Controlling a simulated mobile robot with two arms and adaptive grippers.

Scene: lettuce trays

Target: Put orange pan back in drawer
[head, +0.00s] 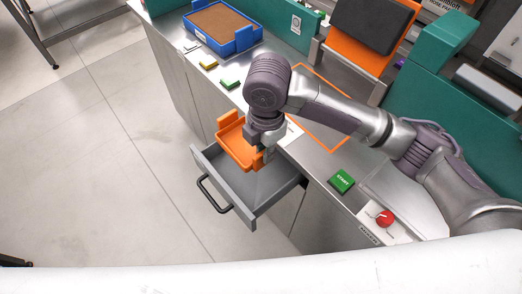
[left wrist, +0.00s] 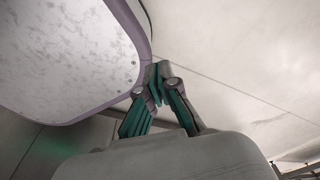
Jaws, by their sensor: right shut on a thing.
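The orange pan (head: 233,152) is a shallow tray with raised ends, in the head view. It is over the left part of the open grey drawer (head: 272,186), which has a black handle on its front. My right gripper (head: 258,148) is shut on the pan's right side, and my wrist partly hides the grip. I cannot tell whether the pan touches the drawer floor. My left gripper (left wrist: 157,82) shows only in the left wrist view, with its fingertips together and nothing between them.
The drawer sticks out from the steel counter. The floor left of the drawer is clear.

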